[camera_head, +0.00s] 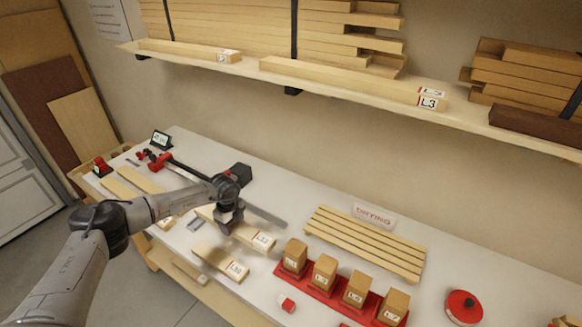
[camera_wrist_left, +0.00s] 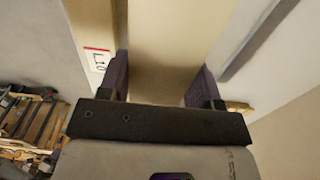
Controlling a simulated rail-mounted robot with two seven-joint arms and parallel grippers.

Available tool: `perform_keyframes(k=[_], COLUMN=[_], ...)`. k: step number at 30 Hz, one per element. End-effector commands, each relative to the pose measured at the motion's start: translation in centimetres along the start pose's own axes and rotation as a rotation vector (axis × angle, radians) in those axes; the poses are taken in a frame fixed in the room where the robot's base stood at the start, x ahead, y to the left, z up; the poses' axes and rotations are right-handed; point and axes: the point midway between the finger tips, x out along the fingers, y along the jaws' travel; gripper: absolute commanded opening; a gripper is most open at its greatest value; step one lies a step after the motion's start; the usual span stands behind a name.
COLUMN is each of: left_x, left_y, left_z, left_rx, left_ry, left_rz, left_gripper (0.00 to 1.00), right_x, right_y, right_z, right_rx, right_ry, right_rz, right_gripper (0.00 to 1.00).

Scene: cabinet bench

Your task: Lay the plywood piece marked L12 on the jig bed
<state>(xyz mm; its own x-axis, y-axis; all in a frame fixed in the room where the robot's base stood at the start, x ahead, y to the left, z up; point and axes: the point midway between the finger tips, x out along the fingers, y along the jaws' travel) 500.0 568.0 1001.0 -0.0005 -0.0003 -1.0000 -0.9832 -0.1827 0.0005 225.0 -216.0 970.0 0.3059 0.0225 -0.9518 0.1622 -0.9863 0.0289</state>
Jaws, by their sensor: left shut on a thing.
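My left gripper (camera_head: 228,222) is low over the bench, shut on a pale plywood piece (camera_head: 246,234). A label sits at its near right end, too small to read surely. In the left wrist view the held piece (camera_wrist_left: 165,40) runs between the two fingers of the gripper (camera_wrist_left: 160,86). A second plywood piece (camera_head: 215,257), whose label looks like L10, lies just in front of it on the bench; its labelled end (camera_wrist_left: 97,60) shows left of the fingers. I cannot tell whether the held piece touches the bench. I cannot surely pick out the jig bed. My right gripper is out of view.
A red tray (camera_head: 328,294) with several labelled blocks and a slatted rack (camera_head: 365,243) by a DRYING sign (camera_head: 373,215) stand to the right. A red clamp tool (camera_head: 180,167) and more boards lie left. A loaded shelf (camera_head: 340,88) hangs above the bench.

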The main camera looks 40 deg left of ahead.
Motion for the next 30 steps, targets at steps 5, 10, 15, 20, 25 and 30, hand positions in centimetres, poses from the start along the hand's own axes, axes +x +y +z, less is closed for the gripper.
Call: perform_keyframes(k=[5, 10, 15, 20, 25, 30], left_x=[-0.7, -1.4, -2.8, -4.4, -6.3, -8.4], left_y=[-0.1, -0.5, -1.0, -1.1, -0.9, -0.5], left_z=[-0.3, -2.8, -7.1, -11.3, -15.4, -19.2], left_rx=[0.028, 0.237, 0.649, 1.082, 1.53, 1.971], left_ry=[0.001, 0.003, 0.002, 0.0, -0.002, -0.003], left_rz=[-0.002, -0.004, -0.005, -0.006, -0.006, -0.006], left_gripper=[0.25, 0.25, 0.25, 0.25, 0.25, 0.25], right_x=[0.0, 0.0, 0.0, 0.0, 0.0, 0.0], right_y=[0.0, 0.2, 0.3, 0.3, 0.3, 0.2], right_z=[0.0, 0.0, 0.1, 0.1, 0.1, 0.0], right_rx=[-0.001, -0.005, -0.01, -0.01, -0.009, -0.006], right_ry=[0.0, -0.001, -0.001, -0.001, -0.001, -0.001], right_rz=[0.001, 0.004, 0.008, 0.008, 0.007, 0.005], right_gripper=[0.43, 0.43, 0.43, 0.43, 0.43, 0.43])
